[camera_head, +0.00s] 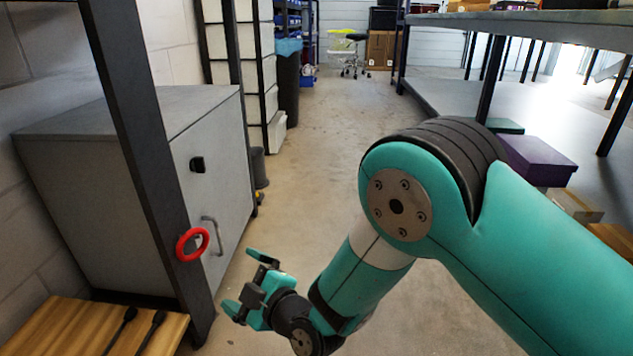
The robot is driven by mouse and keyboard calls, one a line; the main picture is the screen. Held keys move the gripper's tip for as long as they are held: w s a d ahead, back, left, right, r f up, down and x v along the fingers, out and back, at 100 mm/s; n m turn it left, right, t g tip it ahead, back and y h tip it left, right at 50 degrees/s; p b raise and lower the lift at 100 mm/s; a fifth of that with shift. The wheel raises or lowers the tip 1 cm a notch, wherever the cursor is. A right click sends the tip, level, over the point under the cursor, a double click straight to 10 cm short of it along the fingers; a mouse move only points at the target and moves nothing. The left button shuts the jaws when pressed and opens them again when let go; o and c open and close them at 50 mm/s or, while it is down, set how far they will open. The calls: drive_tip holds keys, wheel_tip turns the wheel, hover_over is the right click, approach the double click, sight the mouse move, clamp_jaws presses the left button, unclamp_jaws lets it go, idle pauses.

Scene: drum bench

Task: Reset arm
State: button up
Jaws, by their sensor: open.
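My gripper (246,284) is at the lower middle of the head view. Its teal fingers are apart, with nothing seen between them. My teal and black arm comes in from the right edge and bends down to the left towards the gripper. The gripper is over the concrete floor, to the right of a dark upright post (150,160). A red ring (181,246) is on that post, above and left of the gripper, and apart from it.
A grey cabinet (215,165) with a handle stands behind the post at left. Two dark sticks (148,335) lie on a wooden top (65,325). The aisle floor (340,130) between is clear.

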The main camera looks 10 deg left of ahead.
drive_tip(key=d+r+m+g+h+p, duration=0.2)
drive_tip(key=d+r+m+p, duration=0.3)
drive_tip(key=r, duration=0.6)
drive_tip(key=d+r+g+h+p, duration=0.25)
drive_tip(key=d+r, duration=0.45)
drive_tip(key=r, duration=0.4)
drive_tip(key=s+d+r+m+g+h+p, duration=0.25)
drive_tip(key=s+d+r+m+p, duration=0.2)
drive_tip(key=s+d+r, duration=0.55)
drive_tip(key=s+d+r+m+g+h+p, duration=0.2)
drive_tip(key=s+d+r+m+h+p, duration=0.3)
drive_tip(key=s+d, duration=0.55)
wheel_tip(320, 180, up, 37)
drive_tip(key=w+d+n+y+p, duration=0.1)
drive_tip(key=w+y+p, duration=0.1)
drive_tip(key=p, duration=3.5)
drive_tip(key=shift+d, duration=0.25)
drive_tip(key=shift+w+f, duration=0.1)
